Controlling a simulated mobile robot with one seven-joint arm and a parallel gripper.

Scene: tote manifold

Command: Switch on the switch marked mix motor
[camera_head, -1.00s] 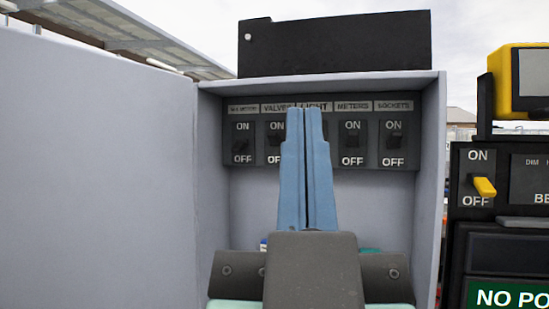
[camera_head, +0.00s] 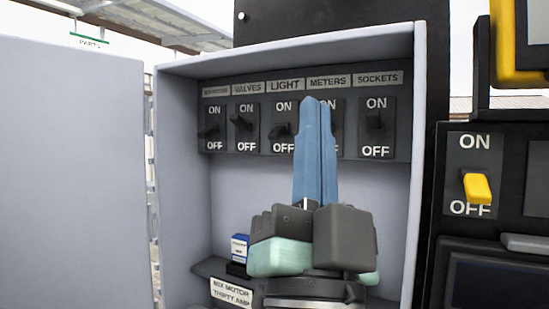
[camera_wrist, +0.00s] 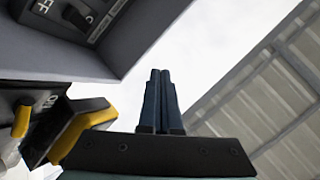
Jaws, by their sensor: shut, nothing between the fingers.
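The grey open cabinet (camera_head: 420,170) holds a dark switch panel (camera_head: 262,155) with a row of several black switches. The leftmost switch (camera_head: 209,131) has a label (camera_head: 215,91) too blurred to read; its lever looks low, toward OFF. The others are labelled VALVES, LIGHT, METERS and SOCKETS. A plate reading MIX MOTOR THIRTY AMP (camera_head: 231,292) is at the cabinet's bottom left. My gripper (camera_head: 316,102) is shut and empty, its blue fingers pointing up in front of the METERS switch (camera_head: 336,120), partly hiding it. Its fingers also show in the wrist view (camera_wrist: 160,75).
The open cabinet door (camera_head: 70,170) fills the left side. A small blue and white item (camera_head: 239,247) stands on the cabinet's bottom ledge. At right is a black unit with a yellow switch (camera_head: 478,188) at OFF. Free room lies left of my fingers inside the cabinet.

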